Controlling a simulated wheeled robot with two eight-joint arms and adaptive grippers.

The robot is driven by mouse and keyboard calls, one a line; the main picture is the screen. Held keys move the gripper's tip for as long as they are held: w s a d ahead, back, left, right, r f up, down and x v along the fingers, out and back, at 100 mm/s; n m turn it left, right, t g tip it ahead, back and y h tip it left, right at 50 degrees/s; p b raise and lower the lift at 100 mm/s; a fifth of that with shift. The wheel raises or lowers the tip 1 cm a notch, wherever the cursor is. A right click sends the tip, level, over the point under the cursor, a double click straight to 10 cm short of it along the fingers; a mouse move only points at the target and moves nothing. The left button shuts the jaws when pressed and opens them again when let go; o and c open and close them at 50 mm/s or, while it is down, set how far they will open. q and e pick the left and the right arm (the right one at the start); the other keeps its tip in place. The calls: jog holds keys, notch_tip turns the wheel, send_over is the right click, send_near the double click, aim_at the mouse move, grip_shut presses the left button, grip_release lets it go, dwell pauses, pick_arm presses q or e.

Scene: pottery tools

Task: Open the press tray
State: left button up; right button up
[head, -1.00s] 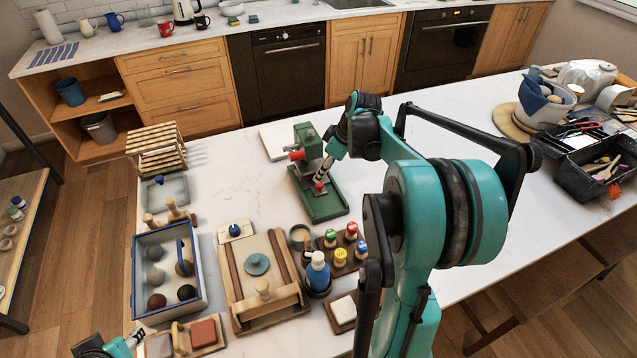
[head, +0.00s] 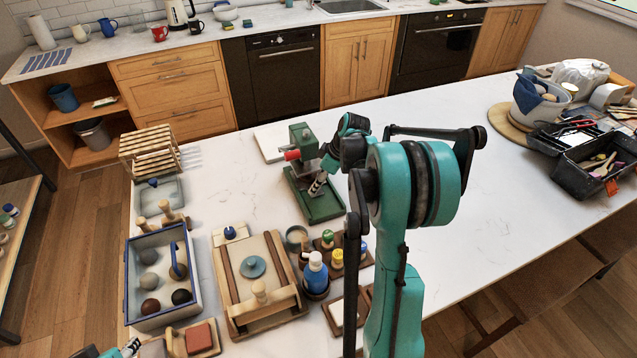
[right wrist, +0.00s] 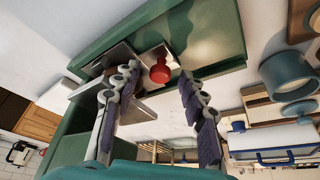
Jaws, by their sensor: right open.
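My right gripper (head: 317,184) is low over this base, pointing down. In the right wrist view, its open fingers (right wrist: 157,92) are on either side of a round red knob (right wrist: 160,72) by a metal plate; I cannot tell whether they touch it. My left gripper (head: 130,347) shows only partly at the bottom left edge.
Left of the press are a wooden rack (head: 150,150), a blue-rimmed box of balls (head: 130,285) and a wooden board (head: 240,285). A blue bottle (head: 315,272) and coloured-top stampers (head: 338,258) stand in front. The table right of the press is mostly clear.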

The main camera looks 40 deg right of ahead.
grip_shut()
jog(key=s, duration=0.3)
jog(key=s+a, duration=0.1)
jog(key=s, duration=0.3)
jog(key=s+a, duration=0.1)
jog(key=s, duration=0.2)
jog(key=shift+s+a, duration=0.15)
jog(key=shift+a, duration=0.05)
grip_release()
jog(key=shift+r, duration=0.15)
jog(key=v, duration=1.1)
jog(key=shift+r, duration=0.4)
